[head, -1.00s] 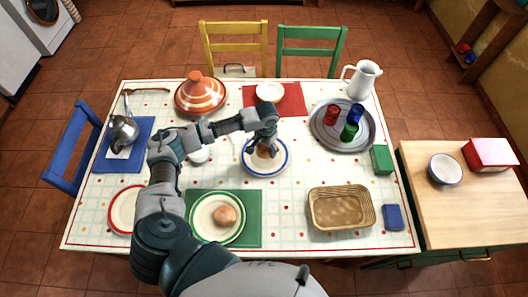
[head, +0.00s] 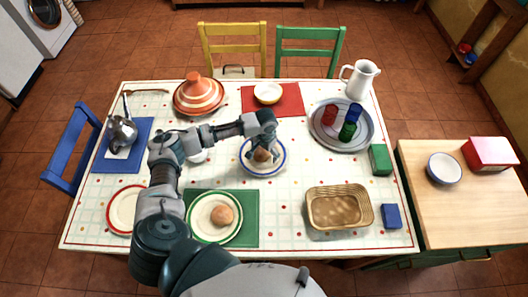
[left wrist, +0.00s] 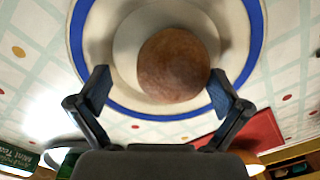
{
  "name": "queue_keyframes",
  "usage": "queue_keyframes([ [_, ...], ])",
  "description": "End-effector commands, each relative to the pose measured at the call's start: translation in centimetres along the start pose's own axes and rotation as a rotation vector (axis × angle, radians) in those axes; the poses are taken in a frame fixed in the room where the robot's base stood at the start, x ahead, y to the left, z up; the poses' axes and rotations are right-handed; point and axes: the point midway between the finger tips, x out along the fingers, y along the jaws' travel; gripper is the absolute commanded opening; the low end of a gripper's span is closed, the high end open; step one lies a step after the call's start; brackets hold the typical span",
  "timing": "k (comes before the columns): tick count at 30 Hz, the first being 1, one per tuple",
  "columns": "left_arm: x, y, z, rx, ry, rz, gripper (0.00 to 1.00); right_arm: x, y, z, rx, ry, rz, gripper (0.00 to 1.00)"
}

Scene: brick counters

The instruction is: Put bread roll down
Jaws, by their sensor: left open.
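A round brown bread roll (left wrist: 173,65) rests on the blue-rimmed white plate (left wrist: 250,75) in the left wrist view. In the head view the same roll (head: 262,155) sits near the middle of the blue-rimmed plate (head: 262,172), partly hidden by my gripper. My left gripper (head: 263,152) is directly over it. In the left wrist view my open fingers (left wrist: 157,92) stand apart on either side of the roll's near edge, with gaps. A second roll (head: 222,215) lies on the green-rimmed plate (head: 204,232). My right gripper is not in view.
An empty wicker basket (head: 340,225) stands at the front right. A round tray (head: 318,140) holds red, blue and green glasses. An orange tagine (head: 199,97) stands at the back left. A wooden side counter (head: 460,210) is at the right.

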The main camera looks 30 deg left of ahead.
Motion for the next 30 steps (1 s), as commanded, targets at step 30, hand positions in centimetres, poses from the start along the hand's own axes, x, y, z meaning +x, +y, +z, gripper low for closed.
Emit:
queue_keyframes([
  [30, -11.6, -0.4, 0.0, -0.002, 0.0, 0.003, 1.0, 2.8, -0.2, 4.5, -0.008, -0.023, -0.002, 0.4],
])
